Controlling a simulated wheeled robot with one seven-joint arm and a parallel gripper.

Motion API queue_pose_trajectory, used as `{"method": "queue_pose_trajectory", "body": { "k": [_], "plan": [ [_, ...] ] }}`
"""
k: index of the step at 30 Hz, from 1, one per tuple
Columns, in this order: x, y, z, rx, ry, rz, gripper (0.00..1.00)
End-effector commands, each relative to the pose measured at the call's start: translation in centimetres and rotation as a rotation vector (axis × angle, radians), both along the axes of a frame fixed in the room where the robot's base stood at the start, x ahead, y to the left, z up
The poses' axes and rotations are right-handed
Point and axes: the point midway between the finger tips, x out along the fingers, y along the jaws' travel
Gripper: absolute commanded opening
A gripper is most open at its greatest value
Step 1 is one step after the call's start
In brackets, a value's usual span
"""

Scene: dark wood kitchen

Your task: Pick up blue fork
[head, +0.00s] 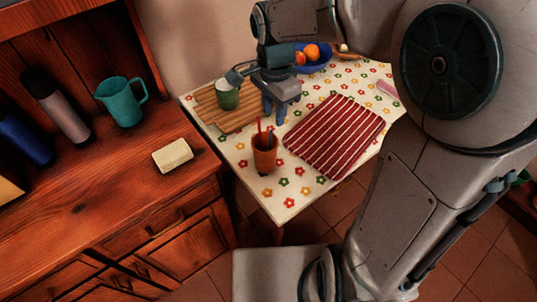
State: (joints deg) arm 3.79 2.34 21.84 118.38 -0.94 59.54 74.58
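My gripper (275,114) points down over the patterned table, between the wooden board and the red striped cloth. Its two blue-grey fingers show apart with a small gap, and I see nothing between them. I cannot make out a blue fork. An orange-brown cup (265,156) stands upright just in front of and below my gripper in the picture. Thin red handles (260,128) stick up out of it. The inside of the cup and the table behind my gripper are partly hidden.
The table (289,204) also holds a wooden board (237,119), a green cup (227,98), a striped cloth (335,136) and a blue fruit bowl (319,65). A teal jug (123,103) and a pale block (173,156) stand on the left counter. The table's front corner is clear.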

Motion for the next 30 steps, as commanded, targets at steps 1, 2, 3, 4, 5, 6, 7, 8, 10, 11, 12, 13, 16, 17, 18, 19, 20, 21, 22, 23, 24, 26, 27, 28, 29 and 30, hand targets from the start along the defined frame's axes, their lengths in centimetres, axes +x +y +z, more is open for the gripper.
{"method": "queue_pose_trajectory", "body": {
  "k": [1, 2, 3, 4, 5, 6, 7, 8, 10, 11, 12, 13, 16, 17, 18, 19, 20, 21, 22, 23, 24, 26, 27, 28, 29, 30],
  "plan": [
    [0.0, 0.0, -0.9, 0.0, 0.002, 0.001, 0.31],
    [0.0, 0.0, -1.3, -0.001, 0.002, 0.001, 0.31],
    [0.0, 0.0, -1.8, -0.001, 0.002, 0.001, 0.31],
    [0.0, 0.0, -2.0, -0.001, 0.002, 0.001, 0.31],
    [0.0, 0.0, -2.2, -0.001, 0.0, 0.001, 0.31],
    [0.0, 0.0, -2.4, -0.001, -0.001, 0.001, 0.31],
    [0.0, 0.0, -2.5, 0.0, -0.001, 0.002, 0.31],
    [0.0, 0.0, -2.7, 0.0, -0.001, 0.002, 0.31],
    [0.0, 0.2, -3.4, -0.001, 0.002, 0.002, 0.31],
    [-0.1, 0.3, -3.8, 0.0, 0.002, 0.003, 0.31],
    [-0.1, 0.4, -4.4, -0.001, 0.004, 0.003, 0.31],
    [-0.1, 0.5, -4.9, -0.001, 0.003, 0.003, 0.31],
    [-0.1, 0.7, -6.4, -0.001, 0.003, 0.002, 0.31],
    [-0.1, 0.7, -6.8, 0.0, 0.002, 0.002, 0.31],
    [-0.1, 0.7, -7.2, -0.001, 0.002, 0.002, 0.31],
    [-0.1, 0.7, -7.4, -0.001, 0.001, 0.003, 0.31],
    [-0.1, 0.7, -7.5, -0.001, -0.001, 0.003, 0.31],
    [-0.1, 0.7, -7.6, 0.0, -0.001, 0.003, 0.31],
    [-0.1, 0.7, -7.7, -0.001, -0.002, 0.003, 0.31],
    [-0.1, 0.7, -7.7, -0.001, -0.002, 0.003, 0.31],
    [-0.1, 0.7, -7.7, -0.001, -0.003, 0.003, 0.31],
    [-0.1, 0.7, -7.7, -0.001, -0.003, 0.003, 0.31],
    [-0.1, 0.7, -7.7, -0.001, -0.002, 0.002, 0.31],
    [-0.1, 0.7, -7.7, -0.001, -0.002, 0.002, 0.25],
    [-0.1, 0.7, -7.7, -0.001, -0.002, 0.002, 0.17],
    [-0.1, 0.7, -7.7, -0.001, -0.002, 0.002, 0.06]
  ]
}}
